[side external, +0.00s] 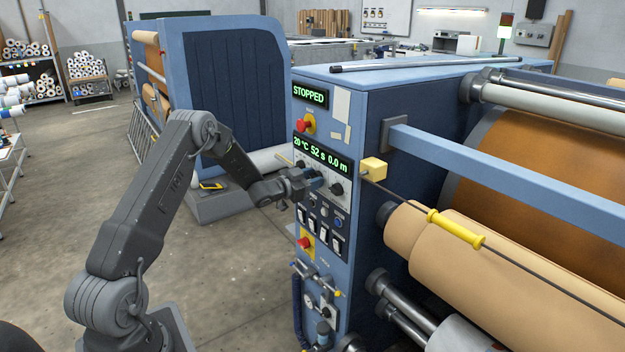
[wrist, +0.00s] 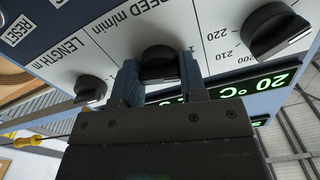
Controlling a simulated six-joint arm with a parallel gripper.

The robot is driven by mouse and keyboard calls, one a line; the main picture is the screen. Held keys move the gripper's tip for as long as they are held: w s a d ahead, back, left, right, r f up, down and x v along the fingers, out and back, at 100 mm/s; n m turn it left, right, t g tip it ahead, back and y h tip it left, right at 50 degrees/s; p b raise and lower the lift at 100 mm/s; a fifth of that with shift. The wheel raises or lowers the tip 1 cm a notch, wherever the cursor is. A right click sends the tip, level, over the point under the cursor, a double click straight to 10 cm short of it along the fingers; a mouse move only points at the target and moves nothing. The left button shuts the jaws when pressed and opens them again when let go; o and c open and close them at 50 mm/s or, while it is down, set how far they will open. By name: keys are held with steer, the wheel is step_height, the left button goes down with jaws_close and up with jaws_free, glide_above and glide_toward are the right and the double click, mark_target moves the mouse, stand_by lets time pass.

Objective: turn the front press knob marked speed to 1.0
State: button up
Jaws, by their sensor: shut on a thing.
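The speed knob (wrist: 160,62) is a round black knob on a white scale panel, under the printed words "SPEED m/min" in the wrist view. My gripper (wrist: 160,78) is shut on it, with one blue finger on each side. In the side external view my gripper (side external: 312,180) reaches the front of the blue press (side external: 368,100) just below the green display (side external: 320,154), and it hides the speed knob there. The knob's pointer and the numbers around it are hidden or too small to read.
A length knob (wrist: 90,88) and a temperature knob (wrist: 274,30) flank the speed knob closely. Red stop buttons (side external: 306,124) sit above and below, with several switches (side external: 322,229) under my gripper. The top display (side external: 310,95) reads STOPPED. The floor (side external: 225,265) beside the press is clear.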

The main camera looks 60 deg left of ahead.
steer(key=shift+n, duration=1.3)
steer(key=o, duration=0.9)
steer(key=s, duration=1.4)
steer(key=shift+w, duration=0.1)
